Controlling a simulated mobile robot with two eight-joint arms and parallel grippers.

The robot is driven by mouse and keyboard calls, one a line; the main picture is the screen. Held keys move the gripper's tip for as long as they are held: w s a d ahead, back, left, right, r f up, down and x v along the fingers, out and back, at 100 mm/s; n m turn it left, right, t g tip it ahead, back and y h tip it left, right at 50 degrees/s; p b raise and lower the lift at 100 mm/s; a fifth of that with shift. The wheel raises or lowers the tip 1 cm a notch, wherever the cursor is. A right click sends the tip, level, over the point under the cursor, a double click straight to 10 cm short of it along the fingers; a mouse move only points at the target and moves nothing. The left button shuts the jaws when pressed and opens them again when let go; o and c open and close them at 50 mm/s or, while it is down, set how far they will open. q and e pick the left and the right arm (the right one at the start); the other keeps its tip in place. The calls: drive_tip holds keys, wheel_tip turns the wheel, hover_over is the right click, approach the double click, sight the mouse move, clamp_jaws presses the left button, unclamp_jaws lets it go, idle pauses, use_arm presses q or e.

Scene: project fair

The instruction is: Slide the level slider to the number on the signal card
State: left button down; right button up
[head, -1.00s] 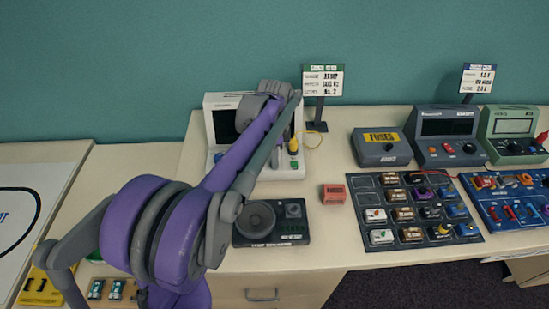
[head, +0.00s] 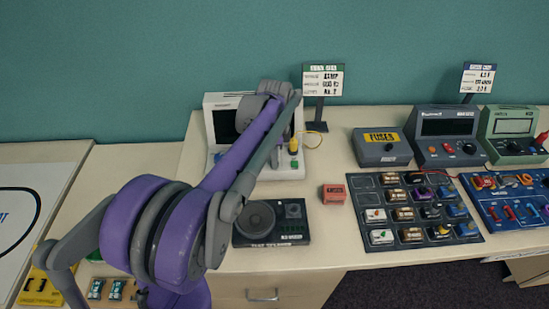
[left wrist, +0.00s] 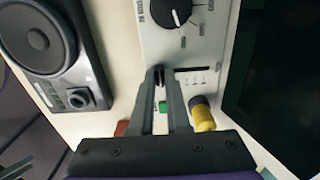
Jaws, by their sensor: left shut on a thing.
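The white signal generator (head: 289,172) stands at the back of the bench, partly hidden by my left arm. In the left wrist view its panel (left wrist: 205,45) shows a black dial, a slotted scale, a green button and a yellow plug. My left gripper (left wrist: 159,75) is shut at one end of the slot, on the dark level slider knob, which is mostly hidden between the fingertips. The signal card (head: 323,80), white with a green header, stands behind the device; its small print is hard to read. My right gripper is not in view.
A black speaker unit (head: 271,239) lies in front of the device, with a red block (head: 333,194) to its right. A fuse box (head: 381,148), meters (head: 447,135) and a component tray (head: 371,200) fill the right side. Another card (head: 478,78) stands behind the meters.

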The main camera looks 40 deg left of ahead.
use_arm(q)
drive_tip(key=shift+w+a, duration=0.8)
drive_tip(key=shift+w, duration=0.2)
drive_tip(key=c, duration=0.9)
unclamp_jaws()
wheel_tip(320, 180, up, 11)
drive_tip(key=shift+f+p, duration=0.1)
drive_tip(key=shift+p, duration=0.4)
drive_tip(key=shift+s, duration=0.1)
